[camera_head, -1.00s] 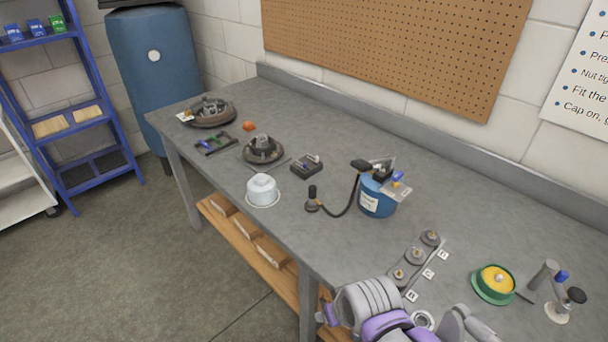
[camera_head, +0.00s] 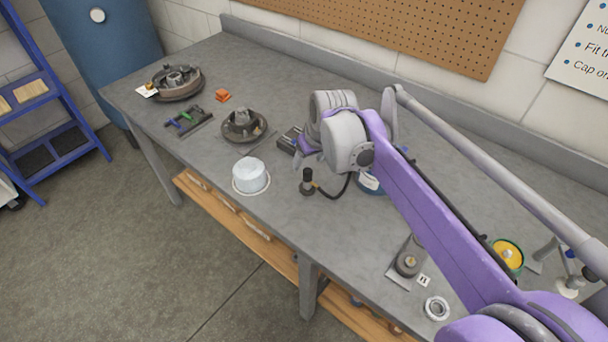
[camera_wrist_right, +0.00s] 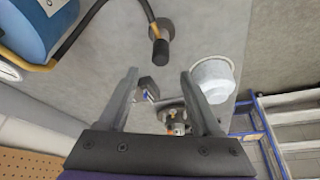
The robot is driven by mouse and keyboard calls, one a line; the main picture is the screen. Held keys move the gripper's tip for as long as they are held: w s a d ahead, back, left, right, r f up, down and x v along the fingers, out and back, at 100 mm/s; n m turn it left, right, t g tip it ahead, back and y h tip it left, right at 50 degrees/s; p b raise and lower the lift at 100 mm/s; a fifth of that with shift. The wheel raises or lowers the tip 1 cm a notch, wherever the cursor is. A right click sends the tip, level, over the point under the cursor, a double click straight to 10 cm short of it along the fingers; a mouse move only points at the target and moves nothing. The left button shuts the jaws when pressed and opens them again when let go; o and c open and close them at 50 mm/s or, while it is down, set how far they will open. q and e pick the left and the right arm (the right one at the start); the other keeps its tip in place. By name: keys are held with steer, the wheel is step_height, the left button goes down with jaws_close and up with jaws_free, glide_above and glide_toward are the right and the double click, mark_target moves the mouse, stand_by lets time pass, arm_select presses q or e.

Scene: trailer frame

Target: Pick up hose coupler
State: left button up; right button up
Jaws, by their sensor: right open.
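The hose coupler (camera_head: 307,183) is a dark upright cylinder standing on the bench, joined by a black hose to a blue canister (camera_head: 369,184) mostly hidden behind my right arm. In the right wrist view the coupler (camera_wrist_right: 160,40) appears above the gap between my fingertips, apart from them. My right gripper (camera_wrist_right: 160,74) is open and empty above the bench. In the head view its wrist is over the bench just above and right of the coupler, and its fingers are hard to make out. My left gripper is not in view.
A white domed cap (camera_head: 251,175) stands left of the coupler near the bench's front edge. A dark block (camera_head: 290,140) lies behind it, partly hidden by my wrist. Hub assemblies (camera_head: 243,125) stand farther left. A metal ring (camera_head: 436,308) lies at the front right.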

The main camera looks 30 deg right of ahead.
mark_target(305, 174)
steer(key=x, duration=0.5)
steer(key=b+x, duration=0.1)
steer(key=x, duration=0.2)
steer(key=shift+s+f, duration=0.35)
jaws_close()
